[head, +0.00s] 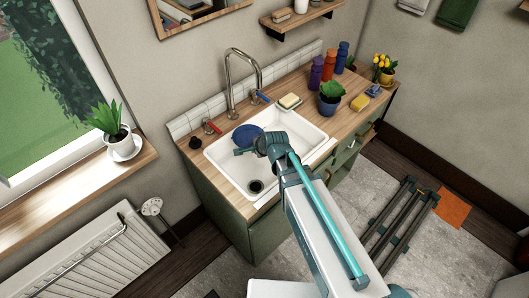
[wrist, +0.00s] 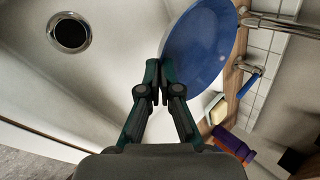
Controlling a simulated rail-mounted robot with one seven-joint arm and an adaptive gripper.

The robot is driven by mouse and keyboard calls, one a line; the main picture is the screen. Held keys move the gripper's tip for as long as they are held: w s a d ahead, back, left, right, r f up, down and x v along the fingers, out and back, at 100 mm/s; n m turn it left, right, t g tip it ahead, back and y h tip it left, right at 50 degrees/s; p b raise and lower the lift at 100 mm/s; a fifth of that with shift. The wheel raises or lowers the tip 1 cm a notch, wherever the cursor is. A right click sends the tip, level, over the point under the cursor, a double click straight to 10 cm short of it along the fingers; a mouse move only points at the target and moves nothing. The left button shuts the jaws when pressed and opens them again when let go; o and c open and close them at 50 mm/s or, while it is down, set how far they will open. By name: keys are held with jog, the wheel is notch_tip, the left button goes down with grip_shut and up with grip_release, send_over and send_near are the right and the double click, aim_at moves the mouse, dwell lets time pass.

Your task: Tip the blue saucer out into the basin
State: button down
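The blue saucer (head: 247,135) is over the white basin (head: 222,158), near its back side by the tap. In the wrist view the saucer (wrist: 205,45) shows as a smooth blue face beyond my fingertips, cut off by the top edge. I see nothing lying on the part in view. My gripper (wrist: 157,68) has its fingers close together at the saucer's rim and is shut on it. In the head view my gripper (head: 258,148) is partly hidden by my wrist. The basin floor (wrist: 110,75) and its dark drain (wrist: 69,33) lie to the left in the wrist view.
A curved metal tap (head: 232,75) rises behind the basin, with red (head: 212,127) and blue (head: 262,97) handles beside it. A soap dish (head: 290,102), several bottles (head: 328,66), a potted plant (head: 330,98) and a yellow sponge (head: 360,103) stand on the counter at right.

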jog(key=shift+w+a+r+p, duration=0.1)
jog(key=shift+w+r+p, duration=0.25)
jog(key=shift+r, duration=0.35)
jog(key=shift+r, duration=0.1)
jog(key=shift+r, duration=2.4)
